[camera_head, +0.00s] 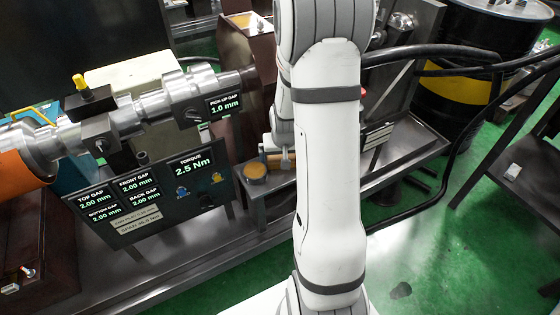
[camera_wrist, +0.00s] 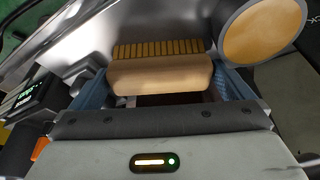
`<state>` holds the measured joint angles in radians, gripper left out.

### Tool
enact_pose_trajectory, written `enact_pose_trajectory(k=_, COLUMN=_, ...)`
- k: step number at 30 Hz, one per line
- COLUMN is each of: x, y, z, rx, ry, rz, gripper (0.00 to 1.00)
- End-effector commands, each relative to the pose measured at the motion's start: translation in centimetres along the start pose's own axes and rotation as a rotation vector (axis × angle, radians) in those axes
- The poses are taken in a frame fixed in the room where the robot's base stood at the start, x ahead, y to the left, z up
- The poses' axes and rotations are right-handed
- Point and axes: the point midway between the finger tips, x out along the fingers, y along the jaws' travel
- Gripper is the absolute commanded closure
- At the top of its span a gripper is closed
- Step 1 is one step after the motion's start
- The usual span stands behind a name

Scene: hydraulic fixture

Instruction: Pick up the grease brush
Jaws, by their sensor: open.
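The grease brush, with a pale wooden body (camera_wrist: 160,76) and a row of tan bristles (camera_wrist: 157,48), lies across the wrist view. My gripper (camera_wrist: 165,84) is open, with one blue finger at each end of the wooden body. The brush sits between the fingers; I cannot tell whether either finger touches it. In the head view my gripper (camera_head: 281,155) is low over a small stand beside the bench, partly hidden by my arm. The brush is mostly hidden there.
A round tin of yellow-brown grease (camera_wrist: 264,30) stands close to the brush; it also shows in the head view (camera_head: 254,172). The display panel (camera_head: 160,195) and metal shaft (camera_head: 150,105) are to the left. A black hose (camera_head: 440,52) runs at the right.

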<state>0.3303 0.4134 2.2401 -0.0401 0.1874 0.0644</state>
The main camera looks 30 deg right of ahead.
Motion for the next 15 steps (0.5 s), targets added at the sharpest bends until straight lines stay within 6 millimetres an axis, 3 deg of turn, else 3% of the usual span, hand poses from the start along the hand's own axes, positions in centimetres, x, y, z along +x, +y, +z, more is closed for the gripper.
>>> enact_pose_trajectory(k=2, x=-0.03, y=0.02, z=0.00, rx=0.000, ry=0.000, rz=0.000, gripper=0.01)
enact_pose_trajectory(k=15, x=-0.05, y=0.06, z=0.01, rx=0.001, ry=0.000, rz=0.000, gripper=0.37)
